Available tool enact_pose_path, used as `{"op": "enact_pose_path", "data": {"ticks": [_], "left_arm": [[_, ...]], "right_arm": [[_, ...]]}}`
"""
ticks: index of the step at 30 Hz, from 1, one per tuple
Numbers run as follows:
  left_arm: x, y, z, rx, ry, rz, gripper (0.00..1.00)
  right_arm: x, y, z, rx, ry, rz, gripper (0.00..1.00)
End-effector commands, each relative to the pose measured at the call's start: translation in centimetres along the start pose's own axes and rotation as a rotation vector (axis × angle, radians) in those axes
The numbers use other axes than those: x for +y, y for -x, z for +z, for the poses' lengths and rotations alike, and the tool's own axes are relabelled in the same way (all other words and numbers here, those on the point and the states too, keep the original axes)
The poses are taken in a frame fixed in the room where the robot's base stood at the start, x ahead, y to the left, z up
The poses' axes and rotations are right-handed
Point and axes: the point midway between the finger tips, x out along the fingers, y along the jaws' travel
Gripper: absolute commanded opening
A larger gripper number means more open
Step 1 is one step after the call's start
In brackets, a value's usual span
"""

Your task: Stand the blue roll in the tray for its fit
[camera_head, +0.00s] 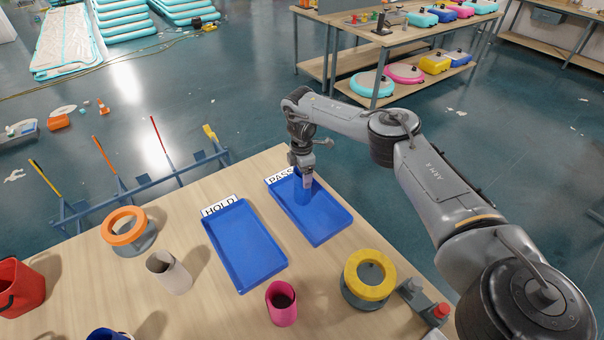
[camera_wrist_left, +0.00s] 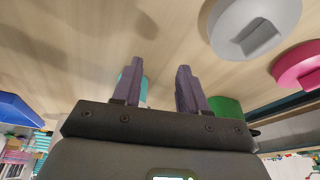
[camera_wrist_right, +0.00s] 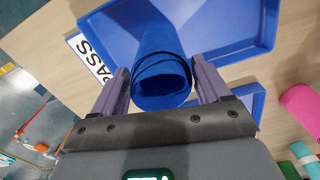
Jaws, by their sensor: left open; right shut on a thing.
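My right gripper (camera_head: 305,176) is shut on the blue roll (camera_head: 302,194), at the back part of the blue PASS tray (camera_head: 331,222). In the right wrist view the roll (camera_wrist_right: 162,50) sits between the two fingers (camera_wrist_right: 160,88), its coiled open end towards the camera and its far end towards the PASS tray (camera_wrist_right: 232,35). The roll looks roughly upright; I cannot tell whether its foot touches the tray floor. My left gripper (camera_wrist_left: 153,85) is open and empty over the wooden table, out of the head view.
The blue HOLD tray (camera_head: 243,243) lies left of the PASS tray. A yellow ring (camera_head: 370,270), pink roll (camera_head: 281,303), pale roll (camera_head: 170,273) and orange ring (camera_head: 125,227) stand around. A red container (camera_head: 18,288) is at the left edge.

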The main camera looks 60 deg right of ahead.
Motion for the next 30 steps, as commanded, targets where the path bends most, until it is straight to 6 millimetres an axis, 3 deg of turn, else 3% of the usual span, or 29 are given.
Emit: {"op": "enact_pose_path", "data": {"ticks": [6, 7, 11, 22, 30], "left_arm": [[0.1, 0.1, 0.0, 0.001, 0.006, 0.005, 0.43], [0.2, 0.0, -0.1, 0.001, 0.007, 0.005, 0.43], [0.2, 0.0, -0.1, 0.001, 0.009, 0.007, 0.43], [0.2, 0.1, -0.1, 0.001, 0.007, 0.006, 0.43], [-0.1, 0.8, -0.2, -0.001, -0.001, -0.001, 0.43]], "right_arm": [[0.0, -0.2, 0.0, 0.001, 0.0, 0.0, 0.31], [0.0, -0.2, 0.0, 0.0, 0.0, 0.0, 0.79], [0.0, -0.2, 0.0, 0.0, 0.0, 0.0, 0.99], [0.0, 0.4, 0.0, 0.001, -0.001, 0.001, 1.0], [0.1, 4.6, -0.1, 0.002, 0.0, 0.002, 1.0]]}}
